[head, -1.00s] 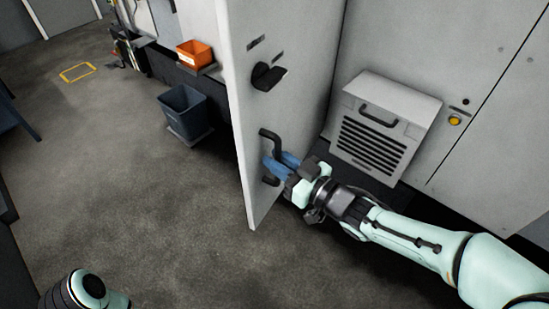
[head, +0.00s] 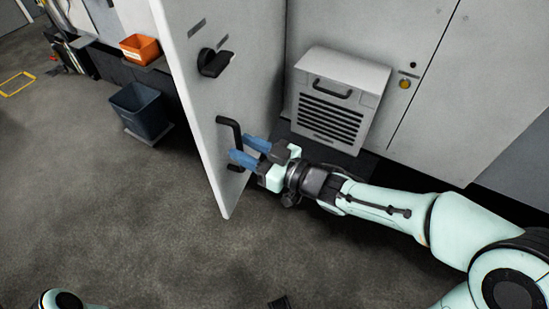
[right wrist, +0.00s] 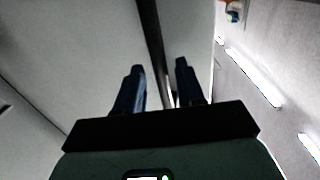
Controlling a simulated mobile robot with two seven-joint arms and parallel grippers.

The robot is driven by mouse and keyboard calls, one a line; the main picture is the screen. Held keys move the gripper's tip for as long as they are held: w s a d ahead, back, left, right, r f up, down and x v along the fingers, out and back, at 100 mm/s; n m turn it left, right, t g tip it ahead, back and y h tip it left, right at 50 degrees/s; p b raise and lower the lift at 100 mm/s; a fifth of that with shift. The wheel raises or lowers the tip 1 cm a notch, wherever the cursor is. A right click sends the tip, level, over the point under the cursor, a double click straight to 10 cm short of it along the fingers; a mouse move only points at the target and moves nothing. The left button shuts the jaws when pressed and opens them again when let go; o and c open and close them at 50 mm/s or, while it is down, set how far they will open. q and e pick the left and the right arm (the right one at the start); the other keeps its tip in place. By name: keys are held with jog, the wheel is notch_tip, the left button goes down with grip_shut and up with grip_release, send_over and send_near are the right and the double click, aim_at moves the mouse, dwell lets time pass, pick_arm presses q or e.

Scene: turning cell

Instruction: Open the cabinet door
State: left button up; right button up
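The cabinet door (head: 200,95) is a tall pale grey panel, standing swung out from the pale wall behind it. It carries a black bar handle (head: 229,124) and a black knob (head: 214,63) above. My right gripper (head: 239,147) is at the handle with its blue fingers spread apart. In the right wrist view, the dark handle bar (right wrist: 149,30) runs between the two parted fingers of the right gripper (right wrist: 157,68); whether either finger touches it I cannot tell. My left gripper is out of view; only part of my left arm shows at bottom left.
A vented grey box (head: 333,103) with a handle stands behind the door, at the wall. A yellow button (head: 405,84) is on the wall. A blue bin (head: 139,110) and an orange tray (head: 140,48) are left of the door.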

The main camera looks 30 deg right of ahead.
jog(key=p+v, duration=0.1)
jog(key=v, duration=1)
jog(key=shift+s+d, duration=0.2)
jog(key=shift+s, duration=0.1)
jog(key=shift+f, duration=0.1)
jog(key=w+d+f+m+g+h+p, duration=0.15)
jog(key=w+f+m+h+p, duration=0.3)
jog(key=f, duration=0.65)
notch_tip(320, 180, down, 14)
jog(key=m+g+h+p, duration=0.1)
jog(key=m+g+h, duration=0.1)
jog(key=m+g, duration=0.25)
jog(key=s+a+f+g+p, duration=0.1)
jog(key=s+a+f+g, duration=0.2)
jog(key=s+f, duration=0.2)
jog(key=s+a+f+m+g+p, duration=0.1)
jog(key=s+a+f+g, duration=0.2)
jog(key=s+f, duration=0.3)
jog(key=s+a+f+g+p, duration=0.1)
jog(key=s+f+g, duration=0.3)
jog(key=s, duration=0.5)
jog(key=shift+a+f+m+p, duration=0.35)
jog(key=shift+a+f, duration=0.3)
jog(key=shift+a, duration=0.25)
jog(key=shift+s, duration=0.15)
